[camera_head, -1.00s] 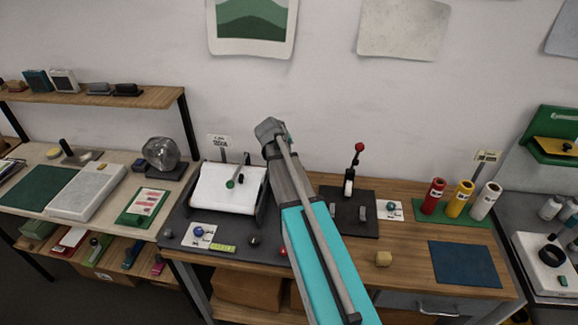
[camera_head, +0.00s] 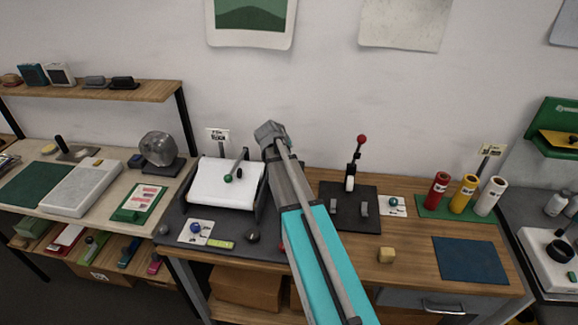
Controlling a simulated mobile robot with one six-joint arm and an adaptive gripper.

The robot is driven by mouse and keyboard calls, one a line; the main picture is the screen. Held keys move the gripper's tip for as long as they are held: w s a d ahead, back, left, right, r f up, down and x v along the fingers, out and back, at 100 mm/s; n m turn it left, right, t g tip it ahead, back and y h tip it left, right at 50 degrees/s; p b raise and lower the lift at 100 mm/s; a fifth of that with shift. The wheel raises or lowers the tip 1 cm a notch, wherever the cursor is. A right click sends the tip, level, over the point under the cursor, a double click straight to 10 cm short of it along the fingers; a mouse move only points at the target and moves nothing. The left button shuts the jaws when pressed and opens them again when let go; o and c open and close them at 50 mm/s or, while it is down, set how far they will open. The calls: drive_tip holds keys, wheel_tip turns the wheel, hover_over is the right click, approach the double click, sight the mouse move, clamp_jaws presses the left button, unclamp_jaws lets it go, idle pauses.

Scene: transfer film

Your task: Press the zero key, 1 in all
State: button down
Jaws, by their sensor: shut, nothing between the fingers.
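I cannot make out a key marked zero; any lettering is too small to read. In front are a white card with a blue ball-shaped knob (camera_head: 196,227) and a small yellow-green strip (camera_head: 220,244). A white device (camera_head: 549,262) at the far right has a dark ring and a small green button (camera_head: 571,277). My grey and teal arm rises through the middle of the view. My gripper's fingers do not show, and the arm hides part of the bench.
A red-knobbed lever (camera_head: 361,140) stands on a dark plate right of my arm. Red, yellow and white rolls (camera_head: 464,192) stand on a green mat. A grey globe-like object (camera_head: 158,147) stands left.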

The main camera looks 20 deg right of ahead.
drive_tip(key=shift+f+b, duration=1.75)
drive_tip(key=shift+f, duration=0.35)
drive_tip(key=shift+f, duration=0.1)
drive_tip(key=shift+f+b, duration=0.3)
drive_tip(key=shift+b, duration=0.1)
drive_tip(key=shift+f+b, duration=0.5)
idle(1.1)
drive_tip(key=shift+r, duration=0.2)
drive_tip(key=shift+r+p, duration=0.75)
drive_tip(key=shift+p, duration=0.2)
drive_tip(key=shift+r+p, duration=2.5)
drive_tip(key=shift+f, duration=0.1)
